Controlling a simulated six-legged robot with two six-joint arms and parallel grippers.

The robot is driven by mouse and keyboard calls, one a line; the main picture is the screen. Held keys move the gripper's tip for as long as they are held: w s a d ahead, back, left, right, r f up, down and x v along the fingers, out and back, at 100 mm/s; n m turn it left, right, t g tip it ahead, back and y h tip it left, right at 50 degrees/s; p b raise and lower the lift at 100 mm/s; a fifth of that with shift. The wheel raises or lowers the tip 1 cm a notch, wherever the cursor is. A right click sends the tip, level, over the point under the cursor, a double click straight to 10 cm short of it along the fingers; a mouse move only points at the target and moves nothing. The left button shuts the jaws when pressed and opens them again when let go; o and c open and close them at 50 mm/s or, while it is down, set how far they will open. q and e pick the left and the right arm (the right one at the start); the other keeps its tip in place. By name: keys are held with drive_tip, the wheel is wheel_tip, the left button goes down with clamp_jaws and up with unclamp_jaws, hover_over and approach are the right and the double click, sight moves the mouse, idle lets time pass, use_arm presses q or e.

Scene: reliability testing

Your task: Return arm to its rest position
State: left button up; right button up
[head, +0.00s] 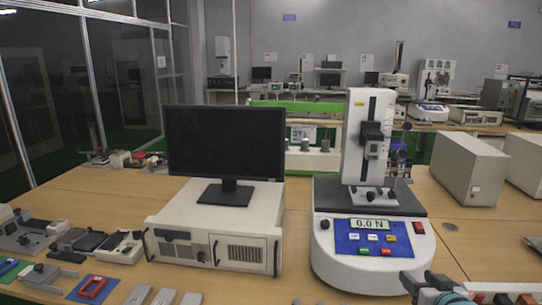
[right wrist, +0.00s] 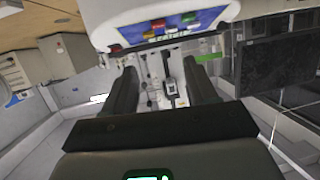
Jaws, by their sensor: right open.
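My right gripper (head: 424,287) shows only in part at the bottom edge of the head view, right of centre. It is in front of the white force tester (head: 325,255), whose display reads 0.0 N, and looks apart from it. In the right wrist view, the two dark fingers of my right gripper (right wrist: 163,88) are spread with nothing held between them. The tester's blue button panel (right wrist: 175,25) shows upside down beyond the fingers in that view. My left gripper is not in the head view.
A black monitor (head: 226,140) stands on a beige computer case (head: 215,225) left of the tester. Beige boxes (head: 466,168) stand at the right. Small fixtures and a red part (head: 93,288) lie at the front left.

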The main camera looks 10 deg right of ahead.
drive_tip(key=s+a+f+g+y, duration=0.2)
drive_tip(key=a+f+g, duration=0.1)
drive_tip(key=a+f, duration=0.6)
drive_tip(key=s+a+f+g+y, duration=0.1)
drive_tip(key=a+f+g+y, duration=0.15)
drive_tip(key=a+f, duration=0.65)
drive_tip(key=s+a+f+g+y, duration=0.1)
drive_tip(key=s+a+f+g, duration=0.3)
drive_tip(key=s, duration=0.6)
drive_tip(key=s+a+f+g+y+p, duration=0.1)
drive_tip(key=s+a+f+g, duration=0.3)
drive_tip(key=s+a+f, duration=0.5)
drive_tip(key=shift+s+a+f+p, duration=0.15)
drive_tip(key=shift+s+f+p, duration=0.15)
drive_tip(key=shift+s+f, duration=0.5)
drive_tip(key=shift+w, duration=0.2)
